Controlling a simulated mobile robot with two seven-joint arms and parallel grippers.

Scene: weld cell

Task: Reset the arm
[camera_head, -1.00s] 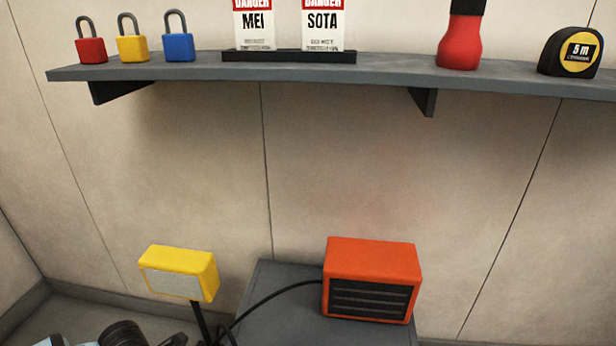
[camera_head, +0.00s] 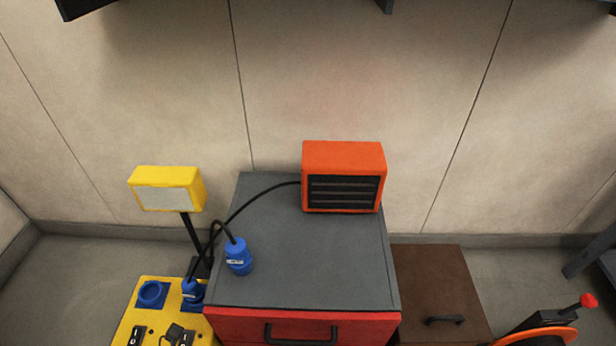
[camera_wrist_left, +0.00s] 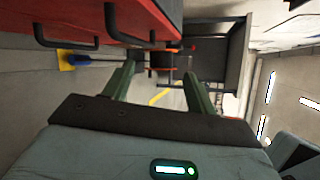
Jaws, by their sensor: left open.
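My left gripper (camera_wrist_left: 160,80) shows in the left wrist view with its two green fingers spread apart and nothing between them. It is next to the red drawer cabinet (camera_wrist_left: 103,14), whose black handles run along the top left of that view. Neither gripper shows in the head view, and my right gripper is in neither view.
The cabinet's grey top (camera_head: 300,270) carries an orange heater (camera_head: 343,172) and a blue plug (camera_head: 238,257). A yellow lamp (camera_head: 165,190) stands behind a yellow socket panel (camera_head: 140,300). A brown box (camera_head: 435,275) stands right of the cabinet. Floor (camera_head: 90,265) is free at left.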

